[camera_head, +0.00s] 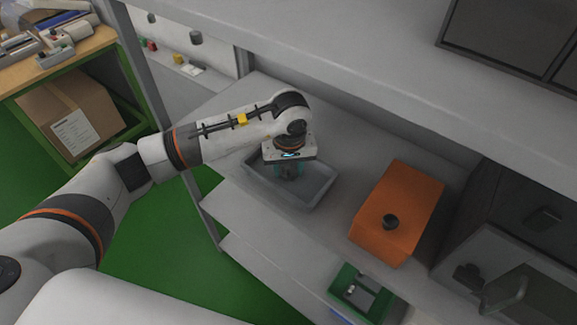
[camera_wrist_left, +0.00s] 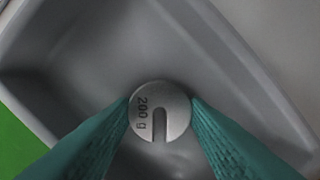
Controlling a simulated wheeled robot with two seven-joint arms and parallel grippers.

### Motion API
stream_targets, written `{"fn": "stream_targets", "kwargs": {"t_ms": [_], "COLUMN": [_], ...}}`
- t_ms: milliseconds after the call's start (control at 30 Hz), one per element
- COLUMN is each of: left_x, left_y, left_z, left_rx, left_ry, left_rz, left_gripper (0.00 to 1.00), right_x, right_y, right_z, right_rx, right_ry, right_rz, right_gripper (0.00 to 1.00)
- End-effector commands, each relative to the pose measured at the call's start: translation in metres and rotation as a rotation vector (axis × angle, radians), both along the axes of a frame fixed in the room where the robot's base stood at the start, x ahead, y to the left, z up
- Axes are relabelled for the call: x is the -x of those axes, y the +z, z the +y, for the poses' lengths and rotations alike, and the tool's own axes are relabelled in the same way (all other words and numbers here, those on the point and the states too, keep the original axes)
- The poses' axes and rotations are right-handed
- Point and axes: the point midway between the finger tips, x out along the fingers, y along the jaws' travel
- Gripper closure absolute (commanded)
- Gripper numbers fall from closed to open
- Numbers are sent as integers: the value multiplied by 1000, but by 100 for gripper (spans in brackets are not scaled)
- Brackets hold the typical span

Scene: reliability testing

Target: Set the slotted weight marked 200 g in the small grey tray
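The slotted weight (camera_wrist_left: 159,110) is a round grey metal disc with a slot, marked 200 g, in the left wrist view. My left gripper (camera_wrist_left: 160,112) has its two teal fingers against the weight's two sides and is shut on it. In the head view the left gripper (camera_head: 289,172) points down inside the small grey tray (camera_head: 318,191), and the weight is hidden there. The tray's floor and walls surround the weight in the wrist view; I cannot tell whether the weight touches the floor. My right gripper is not in view.
A green holder (camera_head: 360,294) lies nearer the front. A grey shelf (camera_head: 370,60) overhangs the back. Dark equipment (camera_head: 500,225) stands at the right.

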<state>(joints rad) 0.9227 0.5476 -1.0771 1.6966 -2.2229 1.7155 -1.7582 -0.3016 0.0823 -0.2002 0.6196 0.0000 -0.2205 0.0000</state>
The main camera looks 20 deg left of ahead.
Motion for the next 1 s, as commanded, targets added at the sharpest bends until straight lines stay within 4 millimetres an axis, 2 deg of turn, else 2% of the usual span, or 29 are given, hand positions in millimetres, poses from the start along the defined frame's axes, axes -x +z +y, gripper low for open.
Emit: {"fn": "stream_targets", "kwargs": {"t_ms": [33,100,367,500,533,833,1000], "left_x": [0,0,0,0,-1,5,8], "left_y": [0,0,1,8,10,60,75], "left_z": [0,0,0,0,-1,-3,-3], "left_rx": [0,0,0,1,1,1,1], "left_ry": [0,0,0,0,0,0,0], "left_rz": [0,0,0,0,-4,-5,0], "left_gripper": [50,38,38,38,38,38,38], "right_x": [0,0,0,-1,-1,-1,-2], "right_y": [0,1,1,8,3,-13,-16], "right_z": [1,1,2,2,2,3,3], "right_rx": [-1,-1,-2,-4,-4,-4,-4], "right_ry": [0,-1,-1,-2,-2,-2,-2], "right_rz": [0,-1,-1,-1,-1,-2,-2], "right_gripper": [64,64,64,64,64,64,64]}}
